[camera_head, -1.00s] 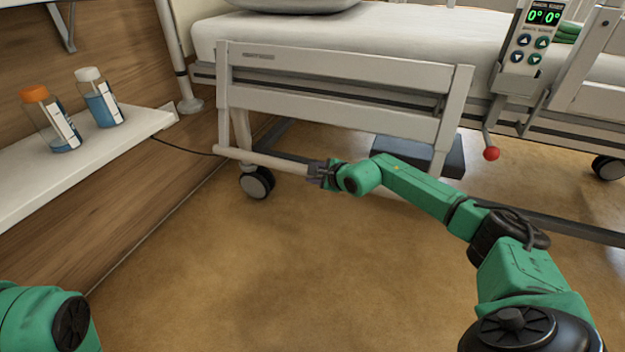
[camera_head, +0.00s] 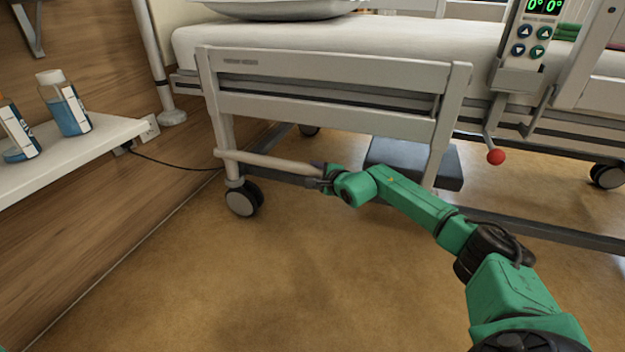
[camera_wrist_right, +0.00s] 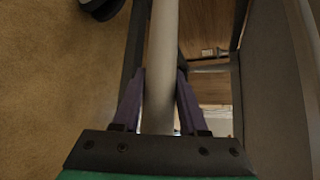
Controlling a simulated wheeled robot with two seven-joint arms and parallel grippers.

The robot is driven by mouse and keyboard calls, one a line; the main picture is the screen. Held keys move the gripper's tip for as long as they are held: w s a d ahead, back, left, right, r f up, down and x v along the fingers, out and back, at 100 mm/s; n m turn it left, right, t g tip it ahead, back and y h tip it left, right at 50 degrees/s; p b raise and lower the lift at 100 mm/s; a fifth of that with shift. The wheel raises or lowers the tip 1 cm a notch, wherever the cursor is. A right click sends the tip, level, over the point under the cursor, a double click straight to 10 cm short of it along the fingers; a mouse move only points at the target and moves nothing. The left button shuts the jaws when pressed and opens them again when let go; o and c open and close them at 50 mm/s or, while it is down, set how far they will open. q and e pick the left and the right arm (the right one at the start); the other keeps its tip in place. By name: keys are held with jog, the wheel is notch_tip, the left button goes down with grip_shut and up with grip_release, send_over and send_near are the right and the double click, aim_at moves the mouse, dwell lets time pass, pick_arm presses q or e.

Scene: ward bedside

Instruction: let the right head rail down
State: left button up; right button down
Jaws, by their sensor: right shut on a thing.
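The right head rail (camera_head: 330,72), a pale panel with two slats, stands upright along the near side of the bed. A round pale bar (camera_head: 265,161) runs low below its slats, level with the foot of its left post. My right gripper (camera_head: 322,178) is shut on this bar near its right end. In the right wrist view the bar (camera_wrist_right: 161,60) runs between the two dark fingers (camera_wrist_right: 160,105). The bar's right end is hidden behind the gripper in the head view. My left gripper is out of view.
A bed caster (camera_head: 243,198) stands just below the bar. A wall shelf (camera_head: 85,150) with bottles (camera_head: 66,105) is at the left. A control panel (camera_head: 524,45) and a red-knobbed lever (camera_head: 495,157) are at the right. The floor in front is clear.

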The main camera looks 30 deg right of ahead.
jog(key=shift+w+d+r, duration=0.2)
jog(key=shift+d+r, duration=0.05)
jog(key=shift+r, duration=0.15)
jog(key=shift+c, duration=2.2)
grip_release()
jog(key=shift+f, duration=0.1)
jog(key=shift+f, duration=0.1)
